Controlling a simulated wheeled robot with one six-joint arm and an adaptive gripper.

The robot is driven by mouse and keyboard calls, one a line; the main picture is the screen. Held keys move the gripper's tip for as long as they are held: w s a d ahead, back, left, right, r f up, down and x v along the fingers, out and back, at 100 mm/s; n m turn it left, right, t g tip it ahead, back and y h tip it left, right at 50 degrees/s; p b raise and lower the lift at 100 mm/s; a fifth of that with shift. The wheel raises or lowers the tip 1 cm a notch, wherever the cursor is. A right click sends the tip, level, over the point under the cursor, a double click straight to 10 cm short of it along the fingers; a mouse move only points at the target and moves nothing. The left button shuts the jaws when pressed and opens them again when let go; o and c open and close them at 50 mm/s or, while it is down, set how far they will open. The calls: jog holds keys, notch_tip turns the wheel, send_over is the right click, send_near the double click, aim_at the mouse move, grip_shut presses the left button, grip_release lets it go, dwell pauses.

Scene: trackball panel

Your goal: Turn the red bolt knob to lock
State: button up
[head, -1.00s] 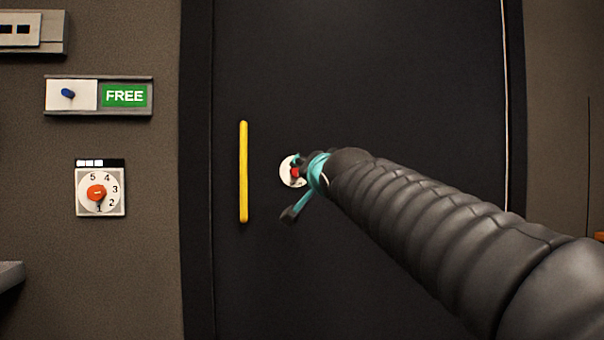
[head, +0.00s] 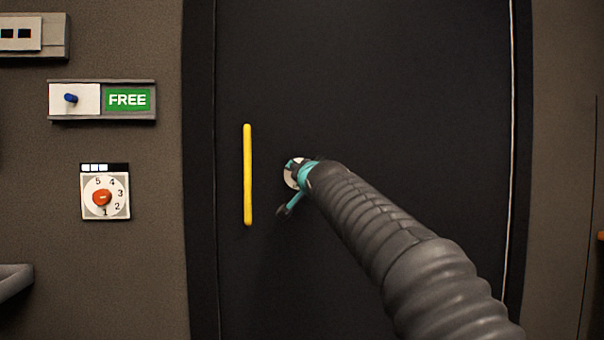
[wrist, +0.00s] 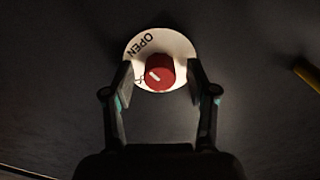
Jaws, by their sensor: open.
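The red bolt knob (wrist: 159,73) sits on a white round plate (wrist: 178,44) on the dark door. The plate reads OPEN, with more lettering partly hidden by the left finger. A pale mark on the knob points toward the lower left in the wrist view. My gripper (wrist: 159,92) is open, its fingers on either side of the knob's near edge, with gaps to it. In the head view my gripper (head: 291,186) is in front of the white plate (head: 290,172) and hides the knob.
A yellow bar handle (head: 247,175) stands upright on the door, left of the plate. On the wall at left are a dial with an orange knob (head: 102,198) and a green FREE sign (head: 128,100) with a blue knob (head: 71,98).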

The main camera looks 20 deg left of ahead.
grip_shut()
jog(key=shift+n, duration=0.3)
jog(key=shift+r+n+p, duration=0.1)
jog(key=shift+n+p, duration=2.4)
jog(key=shift+n, duration=6.1)
grip_release()
